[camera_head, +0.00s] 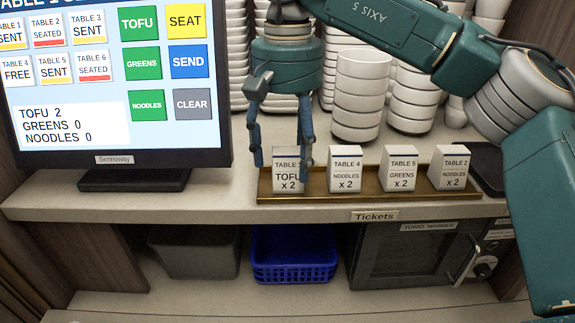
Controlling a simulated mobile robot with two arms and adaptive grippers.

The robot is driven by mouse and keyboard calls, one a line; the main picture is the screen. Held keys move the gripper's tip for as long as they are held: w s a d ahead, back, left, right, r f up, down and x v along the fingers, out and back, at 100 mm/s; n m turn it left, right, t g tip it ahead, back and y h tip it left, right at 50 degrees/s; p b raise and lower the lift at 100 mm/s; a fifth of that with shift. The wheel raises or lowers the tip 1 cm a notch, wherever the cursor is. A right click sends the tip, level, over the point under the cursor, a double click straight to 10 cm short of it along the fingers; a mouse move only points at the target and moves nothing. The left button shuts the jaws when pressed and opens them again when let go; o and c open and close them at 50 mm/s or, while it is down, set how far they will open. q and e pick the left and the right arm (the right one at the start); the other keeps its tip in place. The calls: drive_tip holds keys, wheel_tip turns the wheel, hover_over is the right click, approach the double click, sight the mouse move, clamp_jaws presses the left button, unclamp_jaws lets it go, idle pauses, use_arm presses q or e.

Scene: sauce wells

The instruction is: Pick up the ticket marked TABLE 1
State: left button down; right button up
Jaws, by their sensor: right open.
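A white folded ticket (287,179) reading "TABLE", "TOFU x 2" stands at the left end of the brass ticket tray (375,198). Its table number is covered by a finger of my right gripper. My right gripper (281,161) points down over this ticket. It is open, with one finger left of the ticket and the other at its right side, in front of its edge. I cannot tell whether the fingers touch it. My left gripper is not in view.
Tickets for TABLE 4 (345,169), TABLE 5 (398,168) and TABLE 2 (450,167) stand to the right in the tray. An order screen (115,158) is at the left. Stacked white bowls (361,95) stand behind. A blue basket (293,258) and towel warmer (405,262) are below.

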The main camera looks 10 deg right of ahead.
drive_tip(key=shift+d+f, duration=0.1)
drive_tip(key=shift+f, duration=1)
drive_tip(key=c, duration=1.3)
drive_tip(key=shift+r, duration=0.1)
